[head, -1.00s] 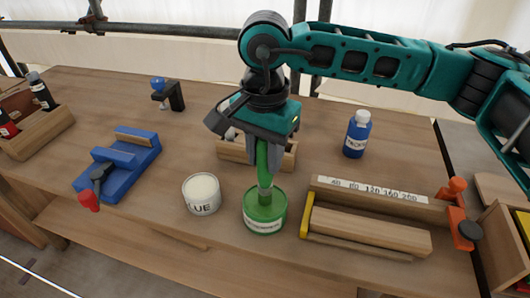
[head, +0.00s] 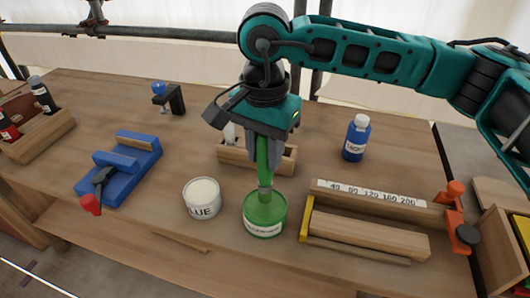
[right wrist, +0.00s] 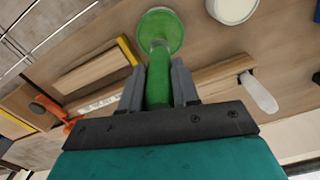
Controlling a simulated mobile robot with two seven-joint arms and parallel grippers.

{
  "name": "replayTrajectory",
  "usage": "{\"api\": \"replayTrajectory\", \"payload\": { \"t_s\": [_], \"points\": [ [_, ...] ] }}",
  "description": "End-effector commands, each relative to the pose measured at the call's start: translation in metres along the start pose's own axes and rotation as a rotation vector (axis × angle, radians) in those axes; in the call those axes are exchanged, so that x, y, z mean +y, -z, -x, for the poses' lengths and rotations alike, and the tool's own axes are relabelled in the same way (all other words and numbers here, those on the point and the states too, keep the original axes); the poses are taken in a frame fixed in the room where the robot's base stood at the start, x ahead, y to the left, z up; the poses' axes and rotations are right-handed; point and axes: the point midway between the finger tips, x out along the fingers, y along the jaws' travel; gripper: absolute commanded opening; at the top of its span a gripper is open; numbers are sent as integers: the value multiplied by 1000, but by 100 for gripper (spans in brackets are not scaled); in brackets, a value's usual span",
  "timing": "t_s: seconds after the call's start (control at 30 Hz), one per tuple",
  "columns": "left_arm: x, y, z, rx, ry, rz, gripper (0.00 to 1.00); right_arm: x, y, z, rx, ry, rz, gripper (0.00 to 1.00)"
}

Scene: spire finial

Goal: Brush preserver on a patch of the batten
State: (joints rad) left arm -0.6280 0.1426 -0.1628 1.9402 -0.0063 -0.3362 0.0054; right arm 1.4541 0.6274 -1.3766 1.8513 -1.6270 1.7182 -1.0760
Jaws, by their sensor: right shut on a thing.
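My right gripper (head: 264,160) is shut on the green handle of a brush (head: 264,178), which points down over the green tin (head: 265,214). The brush's lower end is at the tin's mouth; its bristles are hidden. In the right wrist view the handle (right wrist: 158,92) sits between both fingers, with the tin (right wrist: 160,30) beyond it. A pale wooden bar, apparently the batten (head: 370,233), lies right of the tin, between a yellow end piece and an orange clamp (head: 463,235). My left gripper is not in view.
A white GLUE tin (head: 202,200) stands left of the green tin. A wooden holder (head: 232,156) is behind the gripper, and a blue bottle (head: 356,138) behind the bar. A blue vise (head: 120,170) is at left. A numbered strip (head: 372,192) lies behind the bar.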

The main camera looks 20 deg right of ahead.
Motion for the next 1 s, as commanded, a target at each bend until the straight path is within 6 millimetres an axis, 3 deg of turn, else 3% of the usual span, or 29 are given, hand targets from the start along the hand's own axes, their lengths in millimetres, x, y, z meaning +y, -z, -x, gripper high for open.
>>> {"api": "replayTrajectory", "payload": {
  "t_s": [0.53,1.0],
  "points": [
    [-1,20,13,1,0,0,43,0,0,47,1,2,0,0],
    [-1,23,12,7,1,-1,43,0,0,49,0,1,0,0]
  ]
}}
